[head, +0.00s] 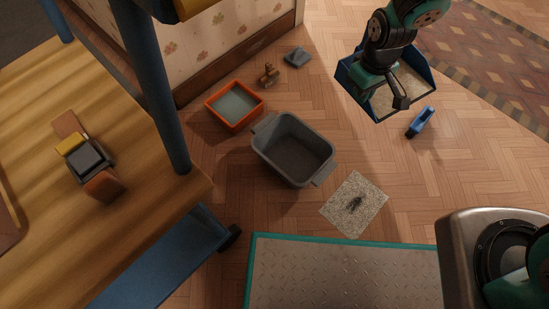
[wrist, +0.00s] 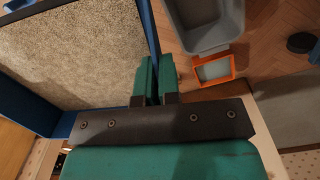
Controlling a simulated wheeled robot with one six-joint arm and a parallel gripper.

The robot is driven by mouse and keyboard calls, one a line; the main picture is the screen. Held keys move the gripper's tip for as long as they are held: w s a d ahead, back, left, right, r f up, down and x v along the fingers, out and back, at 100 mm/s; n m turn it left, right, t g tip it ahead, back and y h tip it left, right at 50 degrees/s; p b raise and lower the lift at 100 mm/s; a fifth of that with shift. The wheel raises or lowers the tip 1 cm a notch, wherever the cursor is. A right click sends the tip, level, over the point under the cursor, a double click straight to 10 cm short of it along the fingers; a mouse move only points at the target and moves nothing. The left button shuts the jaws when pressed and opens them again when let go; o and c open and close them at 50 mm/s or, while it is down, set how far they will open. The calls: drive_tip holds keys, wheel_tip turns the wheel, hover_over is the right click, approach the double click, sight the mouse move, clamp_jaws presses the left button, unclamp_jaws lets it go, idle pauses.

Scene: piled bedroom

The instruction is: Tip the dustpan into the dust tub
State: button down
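The blue dustpan (head: 355,93) hangs in the air at the upper right of the head view, right of and apart from the tub. Speckled beige dust (wrist: 75,50) covers its floor in the wrist view. My gripper (wrist: 157,80) has its fingers close together at the dustpan's blue edge and holds it; the exact grip is partly hidden. The grey tub (head: 293,150), which I take as the dust tub, stands on the wooden floor in the middle. Its visible inside looks empty. It also shows at the top of the wrist view (wrist: 202,25).
An orange tray (head: 235,106) stands left of the tub. A speckled square (head: 354,203) with a dark mark lies right of it. A blue brush (head: 421,121) lies on the floor. A wooden table (head: 120,220) and blue post (head: 150,85) are at left.

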drive_tip(key=s+a+f+n+b, duration=0.1)
drive_tip(key=s+a+f+n, duration=0.4)
drive_tip(key=a+f, duration=0.4)
drive_tip(key=s+a+f+n+b, duration=0.2)
drive_tip(key=s+a+f+n, duration=0.4)
drive_tip(key=a+f, duration=0.3)
drive_tip(key=a+n, duration=0.1)
drive_tip(key=a, duration=0.1)
drive_tip(key=shift+a, duration=0.3)
drive_tip(key=shift+s, duration=0.1)
drive_tip(key=f+b, duration=0.3)
drive_tip(key=f, duration=0.2)
drive_tip(key=shift+d, duration=0.2)
idle(0.6)
drive_tip(key=shift+d+r+y+p, duration=0.45)
drive_tip(key=shift+r+y+p, duration=0.2)
drive_tip(key=shift+y+p, duration=0.4)
